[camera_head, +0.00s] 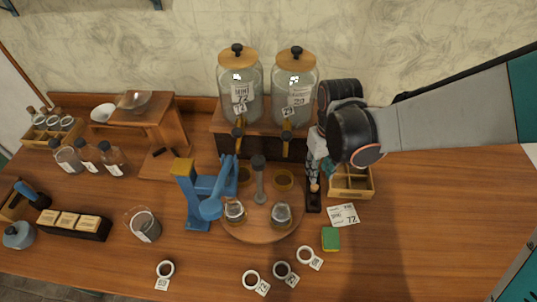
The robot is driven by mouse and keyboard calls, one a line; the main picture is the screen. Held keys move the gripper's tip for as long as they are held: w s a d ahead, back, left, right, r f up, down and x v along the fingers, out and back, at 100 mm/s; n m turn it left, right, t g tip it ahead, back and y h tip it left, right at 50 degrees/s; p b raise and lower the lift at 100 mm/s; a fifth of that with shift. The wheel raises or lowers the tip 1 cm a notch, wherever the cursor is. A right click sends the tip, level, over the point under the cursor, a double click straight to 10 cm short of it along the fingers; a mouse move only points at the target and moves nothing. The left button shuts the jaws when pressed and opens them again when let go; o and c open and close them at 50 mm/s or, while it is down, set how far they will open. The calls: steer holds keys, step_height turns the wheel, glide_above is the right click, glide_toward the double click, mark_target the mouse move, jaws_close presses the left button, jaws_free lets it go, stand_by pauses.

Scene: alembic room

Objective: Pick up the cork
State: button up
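My gripper (315,172) points down beside the right edge of the round wooden turntable (260,233), with my wrist above it. A small tan piece (314,187), possibly the cork, shows right at the fingertips, over a narrow dark holder (314,204). It is too small to tell whether the fingers touch it or have closed on it. No other thing is clearly the cork.
A divided wooden box (352,194) stands close to the right of my gripper. Two glass dispensers (240,95) (294,98) stand behind it to the left. A blue press (192,196), glass jars (282,214) and a green sponge (330,239) are nearby. The table's right side is clear.

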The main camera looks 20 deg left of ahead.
mark_target(315, 186)
steer(key=f+b, duration=0.1)
steer(key=f, duration=0.2)
steer(key=f+b, duration=0.1)
steer(key=f, duration=0.4)
steer(key=shift+w+f+b, duration=0.3)
steer(key=shift+b, duration=0.1)
steer(key=c, duration=0.5)
